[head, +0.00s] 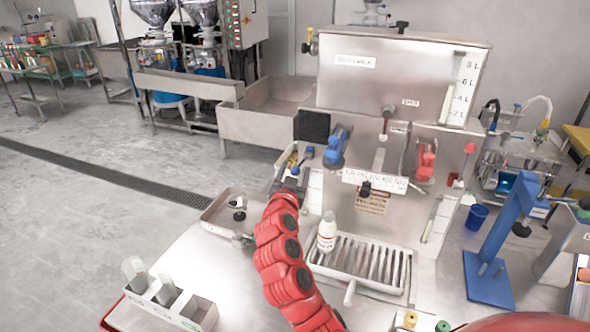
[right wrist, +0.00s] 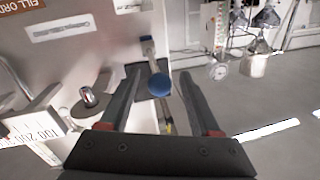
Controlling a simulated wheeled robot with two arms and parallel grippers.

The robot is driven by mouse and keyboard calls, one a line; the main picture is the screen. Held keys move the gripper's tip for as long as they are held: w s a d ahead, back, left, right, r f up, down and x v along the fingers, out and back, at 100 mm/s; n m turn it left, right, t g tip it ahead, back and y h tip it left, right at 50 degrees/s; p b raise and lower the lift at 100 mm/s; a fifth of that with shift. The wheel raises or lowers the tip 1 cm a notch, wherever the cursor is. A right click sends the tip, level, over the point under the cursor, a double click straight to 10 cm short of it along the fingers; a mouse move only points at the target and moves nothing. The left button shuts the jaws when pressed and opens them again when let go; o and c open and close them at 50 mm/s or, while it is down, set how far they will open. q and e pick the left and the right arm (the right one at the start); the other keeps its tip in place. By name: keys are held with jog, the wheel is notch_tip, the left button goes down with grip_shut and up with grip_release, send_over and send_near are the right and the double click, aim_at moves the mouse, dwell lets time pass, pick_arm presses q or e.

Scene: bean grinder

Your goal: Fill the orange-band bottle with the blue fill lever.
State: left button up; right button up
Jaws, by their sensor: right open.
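The white bottle with an orange band (head: 327,232) stands upright at the left end of the drip grate (head: 335,262). The blue fill lever (head: 295,171) is a short rod with a round blue knob on the left side of the machine. In the right wrist view its blue knob (right wrist: 159,85) lies between the two dark fingers, with no clear contact. My right gripper (head: 288,184) is open around the knob; it also shows in the right wrist view (right wrist: 160,76). My left gripper is not in view.
A blue handle (head: 337,146) and a red handle (head: 426,162) are on the machine front. A metal tray (head: 222,214) lies left of my right arm. A bin with slots (head: 165,302) is at the front left. A blue stand (head: 497,250) and blue cup (head: 476,217) are at right.

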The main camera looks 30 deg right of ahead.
grip_shut()
dwell(0.3)
dwell(1.1)
